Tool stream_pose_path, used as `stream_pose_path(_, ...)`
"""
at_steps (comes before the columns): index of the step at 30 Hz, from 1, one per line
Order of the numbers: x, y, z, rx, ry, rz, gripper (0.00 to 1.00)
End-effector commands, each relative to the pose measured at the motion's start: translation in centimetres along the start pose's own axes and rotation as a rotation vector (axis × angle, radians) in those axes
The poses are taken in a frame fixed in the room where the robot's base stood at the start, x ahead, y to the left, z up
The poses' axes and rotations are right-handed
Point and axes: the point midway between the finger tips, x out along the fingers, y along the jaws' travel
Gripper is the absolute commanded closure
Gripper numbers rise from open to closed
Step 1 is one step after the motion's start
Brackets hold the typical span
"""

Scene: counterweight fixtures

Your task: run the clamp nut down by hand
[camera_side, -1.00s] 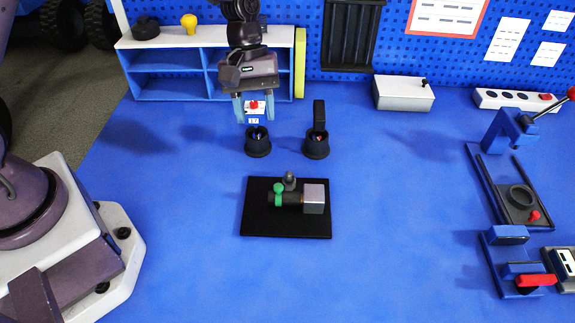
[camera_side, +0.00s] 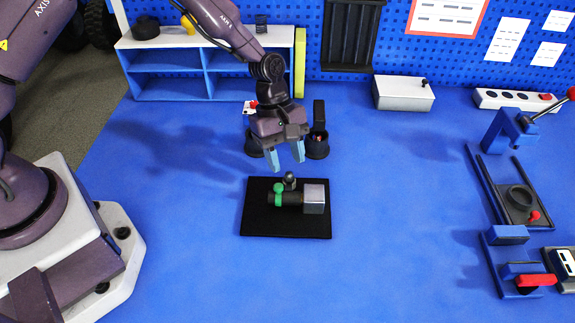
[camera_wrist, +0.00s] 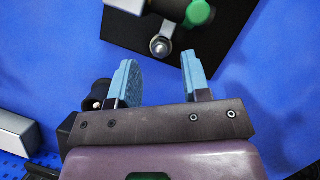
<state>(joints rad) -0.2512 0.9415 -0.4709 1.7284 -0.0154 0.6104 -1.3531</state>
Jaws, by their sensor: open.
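The fixture stands on a black base plate (camera_side: 260,222). It has a grey block (camera_side: 314,198), a dark cylinder and a green part (camera_side: 278,193). A small upright grey post (camera_side: 290,179) stands at its back. In the wrist view a metal nut (camera_wrist: 160,46) with a washer sits there beside the dark body; I take it for the clamp nut.
Two dark cups, the right one (camera_side: 316,148) and the left one (camera_side: 254,146) partly hidden by my gripper, stand behind. A blue shelf (camera_side: 170,88) and a white box (camera_side: 403,93) are at the back. Blue fixtures (camera_side: 510,237) stand at the right. The front table is clear.

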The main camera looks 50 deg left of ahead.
Motion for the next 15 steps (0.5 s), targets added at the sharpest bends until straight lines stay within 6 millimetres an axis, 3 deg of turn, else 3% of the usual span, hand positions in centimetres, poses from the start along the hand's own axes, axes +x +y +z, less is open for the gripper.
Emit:
stream_pose_path(6,2.2,0.0,0.0,0.001,0.0,-0.001,0.56)
stream_pose_path(15,2.6,0.0,0.0,0.0,0.0,0.001,0.56)
